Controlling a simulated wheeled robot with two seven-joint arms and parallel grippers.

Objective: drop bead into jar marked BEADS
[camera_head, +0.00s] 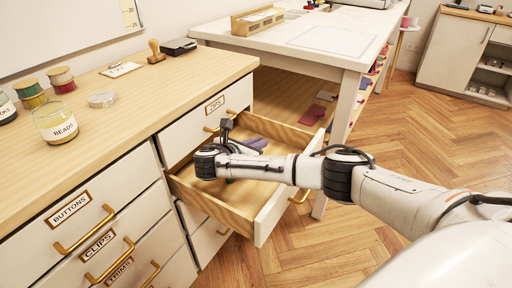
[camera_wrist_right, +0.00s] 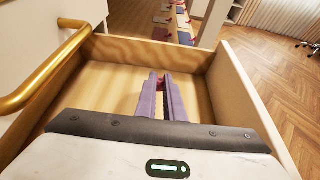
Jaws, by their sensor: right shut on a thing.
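The glass jar marked BEADS (camera_head: 55,123) stands open on the wooden counter at the left in the head view, with pale contents. My right arm reaches into an open wooden drawer (camera_head: 262,205). My right gripper (camera_wrist_right: 161,80) points down into the drawer, its purple fingers closed on a small reddish thing, apparently the bead (camera_wrist_right: 158,82). The bead is mostly hidden between the fingertips, and the arm hides it in the head view. My left gripper is not in view.
Thread spools (camera_head: 62,80), a stamp (camera_head: 156,52) and a small clipboard (camera_head: 121,69) are on the counter. The drawer's walls surround my right gripper. A white-topped table (camera_head: 330,40) stands behind.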

